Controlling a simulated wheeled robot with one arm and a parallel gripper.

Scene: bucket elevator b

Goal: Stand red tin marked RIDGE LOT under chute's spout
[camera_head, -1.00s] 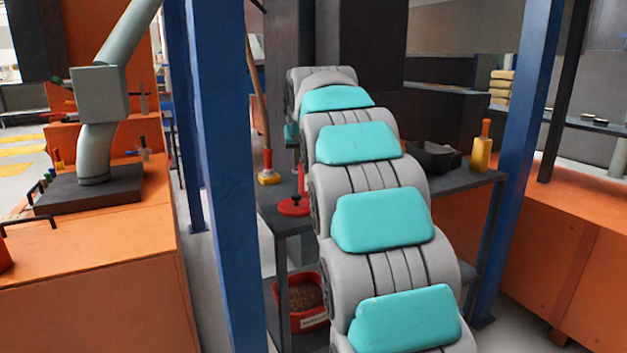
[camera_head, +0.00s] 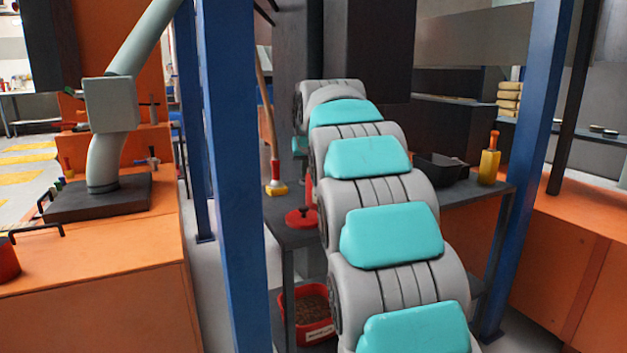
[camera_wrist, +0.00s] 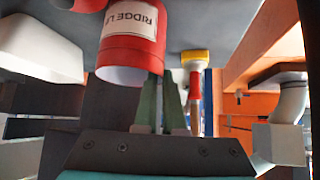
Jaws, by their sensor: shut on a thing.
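The red tin (camera_wrist: 120,50) marked RIDGE L… on a white label is in the upper middle of the wrist view, which is upside down. Its open white mouth faces down there, so the tin is upright. My gripper (camera_wrist: 164,82) is shut on the tin's rim at one side. I cannot tell whether the tin touches the table. In the head view my arm hides the gripper and most of the tin. A grey pipe with a box and bent lower end, seemingly the chute's spout (camera_head: 103,165), stands over a black plate (camera_head: 125,197) at left.
A red lid-like disc (camera_head: 301,218) and a yellow-headed brush (camera_head: 276,189) are on the grey table. A black tray (camera_head: 440,170) and yellow bottle (camera_head: 489,166) stand at right. A blue post (camera_head: 232,170) rises between this table and the orange bench (camera_head: 90,270).

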